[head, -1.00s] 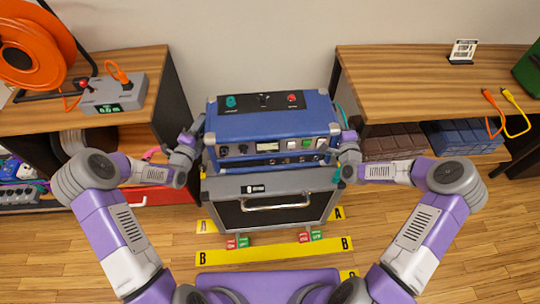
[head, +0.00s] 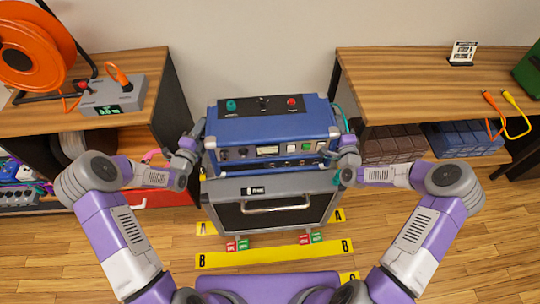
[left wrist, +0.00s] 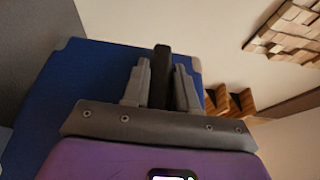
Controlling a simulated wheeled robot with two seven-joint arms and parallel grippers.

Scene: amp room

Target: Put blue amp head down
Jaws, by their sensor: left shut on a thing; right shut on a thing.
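The blue amp head (head: 268,128) is upright over the grey-and-black speaker cabinet (head: 275,212), with knobs and a lit meter on its front. I cannot tell whether its base rests on the cabinet. My left gripper (head: 192,146) is at its left side and my right gripper (head: 346,148) at its right side. In the left wrist view, the left fingers (left wrist: 160,88) are shut on a black bar-like handle (left wrist: 161,75) beside the amp head's blue side (left wrist: 85,90). The right gripper is shut at the amp head's right side; its grip is hidden.
Wooden benches stand left (head: 60,125) and right (head: 430,85), close beside the arms. A grey meter box (head: 112,96) and an orange cable reel (head: 35,45) are on the left one. Yellow tape strips (head: 275,253) mark the floor. Brown and blue cases (head: 462,138) fill the right shelf.

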